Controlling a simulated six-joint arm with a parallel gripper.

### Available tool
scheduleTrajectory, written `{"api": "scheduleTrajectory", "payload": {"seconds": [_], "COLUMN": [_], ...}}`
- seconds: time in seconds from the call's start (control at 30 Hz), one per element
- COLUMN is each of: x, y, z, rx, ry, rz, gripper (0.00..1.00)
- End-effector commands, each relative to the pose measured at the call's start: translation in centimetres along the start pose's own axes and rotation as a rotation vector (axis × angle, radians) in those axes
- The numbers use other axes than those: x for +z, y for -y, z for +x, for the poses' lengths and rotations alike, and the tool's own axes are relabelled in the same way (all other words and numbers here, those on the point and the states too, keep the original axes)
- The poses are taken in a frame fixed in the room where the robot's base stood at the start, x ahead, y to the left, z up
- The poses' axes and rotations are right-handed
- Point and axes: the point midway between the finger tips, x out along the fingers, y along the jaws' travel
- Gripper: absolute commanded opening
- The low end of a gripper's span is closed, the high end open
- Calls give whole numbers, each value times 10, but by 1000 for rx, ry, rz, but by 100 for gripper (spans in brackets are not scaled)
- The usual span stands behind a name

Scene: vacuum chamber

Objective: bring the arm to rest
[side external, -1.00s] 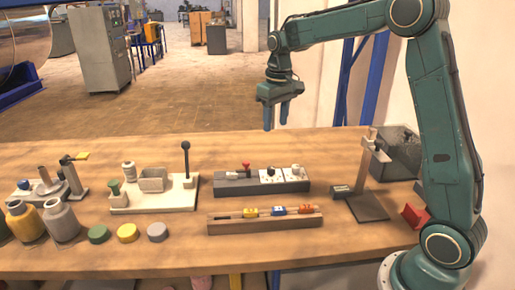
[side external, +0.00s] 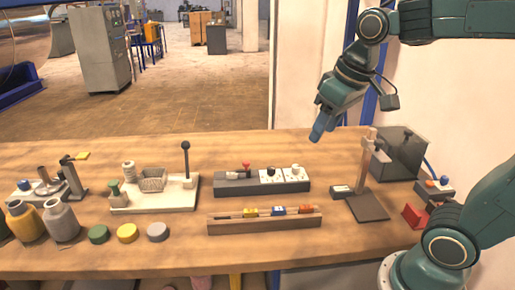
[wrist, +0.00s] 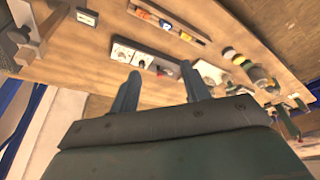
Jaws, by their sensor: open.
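My gripper (side external: 319,130) hangs tilted above the back edge of the wooden table (side external: 100,265), right of the middle, empty and touching nothing. In the wrist view my gripper (wrist: 160,88) shows its two blue fingers apart, with clear space between them. Below and left of it in the side view stands a dark grey control box (side external: 232,186) with a red lever and white dial panels. In the wrist view this box (wrist: 163,66) appears beyond the fingers.
A wooden rack (side external: 265,224) holds yellow, blue and orange blocks. A stand with an upright post (side external: 366,170), a dark box (side external: 402,155) and a red bracket (side external: 414,217) are at right. A white base with a black lever (side external: 185,170), jars (side external: 61,220) and round lids (side external: 127,233) are at left.

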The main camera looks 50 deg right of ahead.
Motion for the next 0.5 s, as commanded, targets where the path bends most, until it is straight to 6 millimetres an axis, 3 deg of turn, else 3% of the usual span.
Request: {"api": "scheduleTrajectory", "payload": {"seconds": [0.3,0.5], "x": [63,89], "y": [13,17], "z": [-6,-3], "rx": [-18,-28], "ry": [-96,-136], "rz": [-31,-42], "gripper": [46,46]}}
